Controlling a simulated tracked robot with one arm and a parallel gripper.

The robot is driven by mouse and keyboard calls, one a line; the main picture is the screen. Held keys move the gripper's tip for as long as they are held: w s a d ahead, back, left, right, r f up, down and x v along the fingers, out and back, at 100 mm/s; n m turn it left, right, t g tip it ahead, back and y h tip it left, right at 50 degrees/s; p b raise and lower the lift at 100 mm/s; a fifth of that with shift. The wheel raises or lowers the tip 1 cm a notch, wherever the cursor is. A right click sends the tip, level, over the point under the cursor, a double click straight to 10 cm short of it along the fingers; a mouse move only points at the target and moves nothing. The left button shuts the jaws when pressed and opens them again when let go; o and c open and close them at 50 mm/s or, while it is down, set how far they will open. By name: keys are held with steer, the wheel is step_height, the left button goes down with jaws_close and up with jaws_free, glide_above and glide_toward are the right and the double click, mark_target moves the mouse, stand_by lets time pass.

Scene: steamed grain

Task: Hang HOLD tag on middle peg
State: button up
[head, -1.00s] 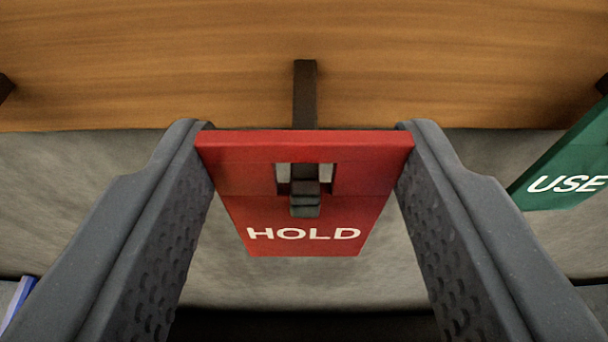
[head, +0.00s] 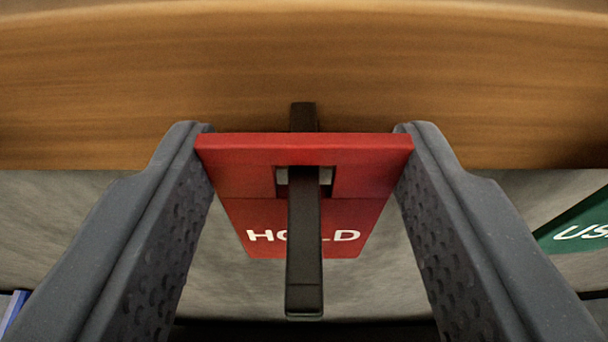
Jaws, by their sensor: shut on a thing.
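The red HOLD tag (head: 365,185) is in the middle of the head view, gripped by its left and right edges. My gripper (head: 304,135) is shut on it, one finger on each side. The dark middle peg (head: 304,240) comes out from the wooden board, passes through the square hole in the tag and sticks out well in front of it, covering part of the word HOLD. A short piece of the peg also shows behind the tag's top edge, so the tag is a little apart from the board.
The wooden board (head: 480,80) spans the top of the view. A green USE tag (head: 580,228) hangs at the right edge, beyond my right finger. A bit of a blue thing (head: 14,310) shows at the lower left. Grey surface lies below the board.

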stand_by(0.3)
steer(key=o, duration=1)
steer(key=b+v, duration=0.3)
steer(key=v, duration=1.1)
steer(key=shift+t, duration=0.4)
steer(key=s+r+b, duration=0.3)
steer(key=s+r, duration=0.1)
steer(key=s+r+b, duration=0.3)
steer(key=s+r, duration=0.1)
steer(key=r, duration=0.1)
steer(key=s+r+b, duration=0.3)
steer(key=s+r, duration=0.1)
steer(key=shift+s+d+r, duration=0.15)
steer(key=shift+s+r, duration=0.2)
steer(key=shift+r, duration=0.05)
